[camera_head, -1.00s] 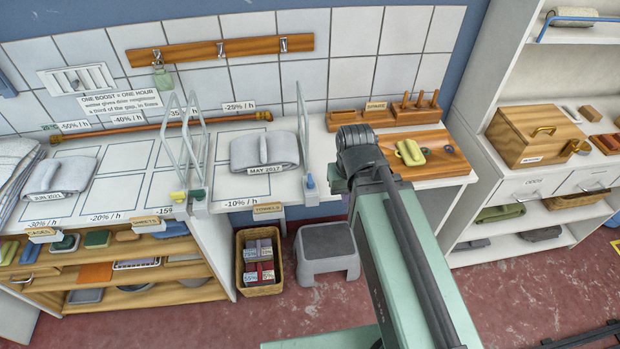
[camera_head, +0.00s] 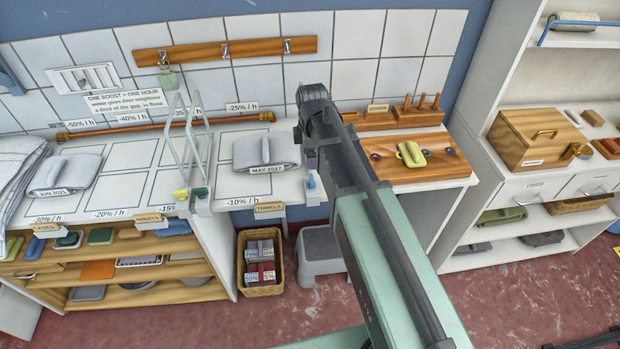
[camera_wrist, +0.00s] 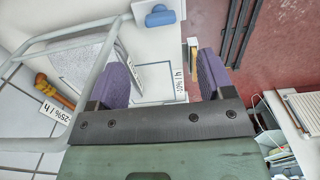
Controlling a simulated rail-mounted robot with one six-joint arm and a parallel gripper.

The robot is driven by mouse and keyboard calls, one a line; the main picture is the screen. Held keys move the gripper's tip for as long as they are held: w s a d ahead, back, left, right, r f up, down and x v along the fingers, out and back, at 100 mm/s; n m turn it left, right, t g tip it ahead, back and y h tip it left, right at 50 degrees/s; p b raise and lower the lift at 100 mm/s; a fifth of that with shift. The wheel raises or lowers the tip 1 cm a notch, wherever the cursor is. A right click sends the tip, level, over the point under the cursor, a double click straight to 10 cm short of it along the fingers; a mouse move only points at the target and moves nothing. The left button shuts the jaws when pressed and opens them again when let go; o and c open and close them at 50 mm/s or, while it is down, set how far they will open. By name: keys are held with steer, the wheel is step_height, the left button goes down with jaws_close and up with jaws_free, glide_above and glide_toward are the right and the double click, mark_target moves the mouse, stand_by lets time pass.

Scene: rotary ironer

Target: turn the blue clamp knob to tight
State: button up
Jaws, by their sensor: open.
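The blue clamp knob (camera_head: 310,181) sits at the front right corner of the white table, just below the end of my arm in the head view. In the wrist view the blue knob (camera_wrist: 160,15) lies near the top edge, beyond my fingertips and roughly between their lines. My gripper (camera_wrist: 164,78) is open, its two purple-padded fingers apart with nothing between them. It is apart from the knob. In the head view my arm hides most of the gripper and the wire frame beside the knob.
A pale tubular frame (camera_wrist: 67,42) stands close on the left in the wrist view. A folded grey towel (camera_head: 266,152) lies left of my arm. A second wire frame (camera_head: 188,140) stands further left. A wooden board (camera_head: 430,172) with a yellow-green handle is right.

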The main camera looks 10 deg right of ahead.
mark_target(312, 178)
step_height(312, 178, down, 11)
steer(key=b, duration=1)
steer(key=shift+r, duration=0.25)
steer(key=c, duration=0.9)
